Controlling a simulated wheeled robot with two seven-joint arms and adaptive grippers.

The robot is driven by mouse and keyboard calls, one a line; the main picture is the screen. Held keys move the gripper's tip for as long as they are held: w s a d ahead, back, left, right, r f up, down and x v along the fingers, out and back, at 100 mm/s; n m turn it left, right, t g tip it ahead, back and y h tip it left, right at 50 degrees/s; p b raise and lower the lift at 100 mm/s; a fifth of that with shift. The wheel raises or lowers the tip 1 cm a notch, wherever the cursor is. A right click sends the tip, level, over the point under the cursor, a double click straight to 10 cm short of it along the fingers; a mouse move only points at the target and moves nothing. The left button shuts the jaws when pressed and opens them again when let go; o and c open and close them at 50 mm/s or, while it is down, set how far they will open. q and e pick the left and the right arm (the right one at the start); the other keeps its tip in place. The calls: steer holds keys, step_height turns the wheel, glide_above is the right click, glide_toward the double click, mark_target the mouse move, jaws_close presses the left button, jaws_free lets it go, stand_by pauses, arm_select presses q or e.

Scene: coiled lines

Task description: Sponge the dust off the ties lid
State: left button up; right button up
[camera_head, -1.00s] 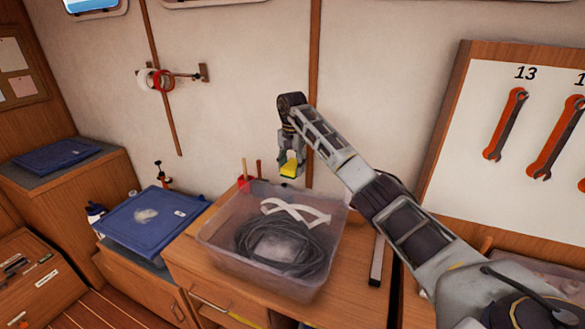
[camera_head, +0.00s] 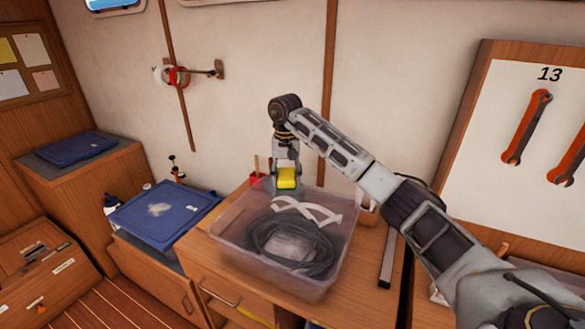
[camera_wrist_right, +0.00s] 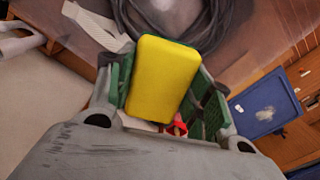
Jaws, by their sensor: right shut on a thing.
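My right gripper (camera_head: 286,172) is shut on a yellow sponge (camera_head: 287,178) and holds it in the air over the back edge of the clear bin. The sponge also fills the middle of the right wrist view (camera_wrist_right: 160,80), between the green-lined fingers. A blue lid (camera_head: 166,214) with a pale dusty patch (camera_head: 160,209) and a small label lies on the lower cabinet left of the bin. It also shows at the right of the right wrist view (camera_wrist_right: 264,104). Another blue lid (camera_head: 75,149) lies on the far left cabinet. My left gripper is not in view.
The clear bin (camera_head: 320,283) holds dark coiled line and white ties. A red cup (camera_head: 258,179) with sticks stands behind it. A dark bottle (camera_head: 113,204) and a small stand (camera_head: 176,170) are beside the dusty lid. A tape holder is on the wall.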

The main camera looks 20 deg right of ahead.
steer(key=s+a+f+n, duration=0.1)
steer(key=s+a+f, duration=0.1)
steer(key=s, duration=0.3)
steer(key=s+a+f+n, duration=0.2)
steer(key=s+f, duration=0.3)
steer(key=s+a+f+n, duration=0.2)
steer(key=s+a+f, duration=0.1)
steer(key=s, duration=0.1)
steer(key=shift+s+f, duration=0.4)
steer(key=shift+w+f+b, duration=0.1)
steer(key=shift+f+b, duration=0.1)
steer(key=shift+b, duration=0.15)
steer(key=shift+f+b, duration=0.3)
steer(key=shift+f, duration=0.05)
steer(key=shift+f+b, duration=0.35)
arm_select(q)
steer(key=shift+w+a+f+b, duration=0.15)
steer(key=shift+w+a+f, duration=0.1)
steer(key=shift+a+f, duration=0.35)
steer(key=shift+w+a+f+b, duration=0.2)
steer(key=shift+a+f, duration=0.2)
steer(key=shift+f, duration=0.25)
arm_select(e)
steer(key=shift+f, duration=0.3)
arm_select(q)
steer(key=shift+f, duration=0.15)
arm_select(e)
steer(key=shift+f, duration=0.1)
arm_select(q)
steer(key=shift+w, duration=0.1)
